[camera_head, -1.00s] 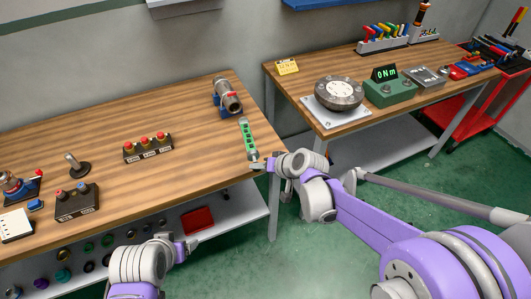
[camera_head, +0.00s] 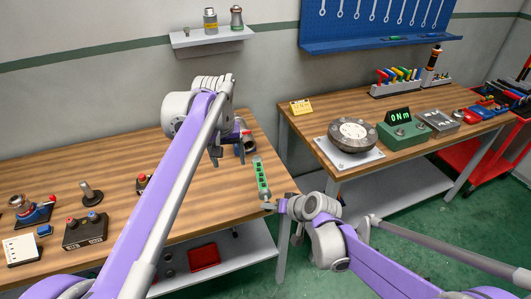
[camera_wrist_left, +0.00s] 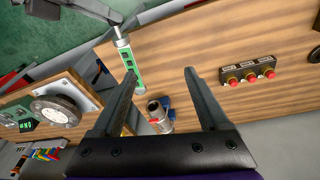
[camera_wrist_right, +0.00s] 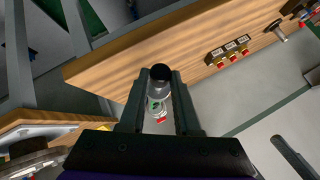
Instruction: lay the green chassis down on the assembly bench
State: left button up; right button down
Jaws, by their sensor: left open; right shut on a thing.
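The green chassis (camera_head: 261,178) is a narrow strip with dark slots, over the front right corner of the left wooden bench (camera_head: 185,207). I cannot tell whether it touches the wood. My right gripper (camera_head: 273,206) is shut on its near grey end. In the left wrist view the chassis (camera_wrist_left: 131,62) lies left of my fingers, partly overlapped by one. The right wrist view shows it nearly end-on, so most is hidden. My left gripper (camera_head: 229,153) is open and empty, pointing down above the bench, left of the chassis; its two fingers (camera_wrist_left: 159,72) are wide apart.
A vise holding a metal pipe (camera_wrist_left: 157,109) stands just behind the chassis, partly hidden in the head view. A red-button box (camera_wrist_left: 247,75) is on the same bench. A second bench with a round dial fixture (camera_head: 354,133) stands to the right, across a gap.

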pick_arm(q)
jog(key=w+d+f+g, duration=0.1)
jog(key=w+d+f, duration=0.1)
jog(key=w+d, duration=0.4)
jog(key=g, duration=0.1)
send_near(266, 181)
jog(key=shift+n, duration=0.3)
notch_tip(266, 181, down, 9)
jog(key=shift+w+f, duration=0.1)
jog(key=shift+w, duration=0.05)
jog(key=shift+d, duration=0.2)
grip_shut()
pick_arm(e)
jog(key=shift+a, duration=0.1)
jog(key=c, duration=0.8)
grip_release()
pick_arm(q)
jog(key=shift+a, duration=0.1)
pick_arm(e)
jog(key=shift+o, duration=1.4)
